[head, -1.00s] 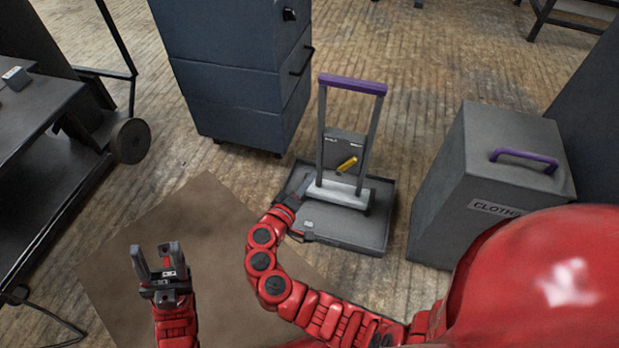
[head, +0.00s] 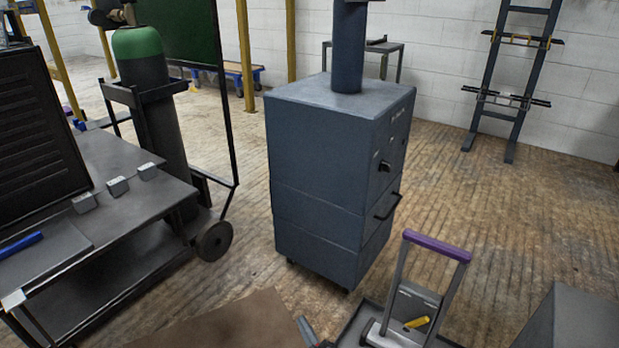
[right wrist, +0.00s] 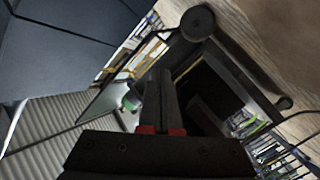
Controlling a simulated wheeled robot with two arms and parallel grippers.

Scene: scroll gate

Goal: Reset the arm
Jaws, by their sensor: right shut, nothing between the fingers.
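My right gripper (head: 306,330) shows only as a small grey tip at the bottom edge of the head view, left of the grey frame with the purple handle (head: 436,245). In the right wrist view its two dark fingers (right wrist: 161,100) are pressed together with nothing between them. The frame stands on a dark tray (head: 355,325) cut off by the lower edge, and has a yellow lever (head: 416,322). The gripper looks apart from the frame. My left gripper is out of view.
A blue-grey cabinet (head: 320,190) stands behind the frame. A dark cart (head: 120,200) with a wheel and a gas cylinder (head: 158,120) is at the left. A grey box (head: 575,320) is at the lower right.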

